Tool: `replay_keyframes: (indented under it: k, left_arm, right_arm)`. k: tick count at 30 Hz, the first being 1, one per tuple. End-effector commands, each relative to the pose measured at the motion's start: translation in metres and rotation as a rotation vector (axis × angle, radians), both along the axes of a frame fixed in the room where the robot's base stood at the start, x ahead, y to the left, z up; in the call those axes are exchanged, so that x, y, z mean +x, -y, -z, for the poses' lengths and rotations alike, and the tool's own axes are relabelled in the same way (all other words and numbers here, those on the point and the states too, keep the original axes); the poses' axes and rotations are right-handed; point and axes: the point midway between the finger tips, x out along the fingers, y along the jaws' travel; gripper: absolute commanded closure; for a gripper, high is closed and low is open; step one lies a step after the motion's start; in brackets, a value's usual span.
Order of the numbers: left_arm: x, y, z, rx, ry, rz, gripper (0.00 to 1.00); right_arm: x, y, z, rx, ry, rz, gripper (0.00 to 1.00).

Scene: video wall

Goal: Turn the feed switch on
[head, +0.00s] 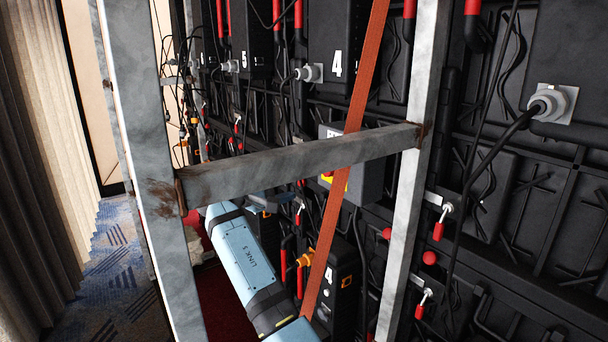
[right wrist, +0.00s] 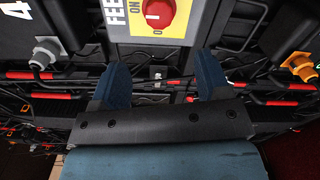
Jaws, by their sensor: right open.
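The feed switch is a red rotary knob (right wrist: 160,12) on a yellow plate (right wrist: 185,32) of a grey box marked "FEE", cut by the top edge of the right wrist view. A small white mark shows on the knob's left side and an "O" on the plate below it. In the head view the grey box (head: 370,182) is mostly hidden behind a steel crossbar and an orange strap. My right gripper (right wrist: 161,66) is open and empty, its two blue fingers apart, below the knob and not touching it. My left gripper is out of view.
A steel frame with a crossbar (head: 290,163) and an orange strap (head: 328,245) stands in front of the panel wall. My light-blue arm link passes below the crossbar. Cables, red-handled levers (head: 439,228) and a grey connector (head: 550,104) crowd the wall. Carpet lies clear at left.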

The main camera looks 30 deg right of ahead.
Motion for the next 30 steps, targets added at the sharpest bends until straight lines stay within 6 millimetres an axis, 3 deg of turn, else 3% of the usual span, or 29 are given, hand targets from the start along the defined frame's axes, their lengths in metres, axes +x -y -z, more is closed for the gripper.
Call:
replay_keyframes:
  k: [7,23,26,30]
  left_arm:
    - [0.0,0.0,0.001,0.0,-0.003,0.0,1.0]
    - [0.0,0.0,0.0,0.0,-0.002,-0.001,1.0]
    - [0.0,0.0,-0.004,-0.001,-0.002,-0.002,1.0]
    - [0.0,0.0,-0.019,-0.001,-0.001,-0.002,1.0]
  right_arm:
    - [-0.002,-0.023,0.0,0.0,0.0,0.0,0.3]
    - [-0.002,-0.023,0.002,0.002,-0.002,0.0,0.3]
    - [-0.005,-0.015,0.018,0.025,-0.026,-0.02,0.3]
    - [-0.019,0.013,0.078,0.114,-0.103,-0.107,0.3]
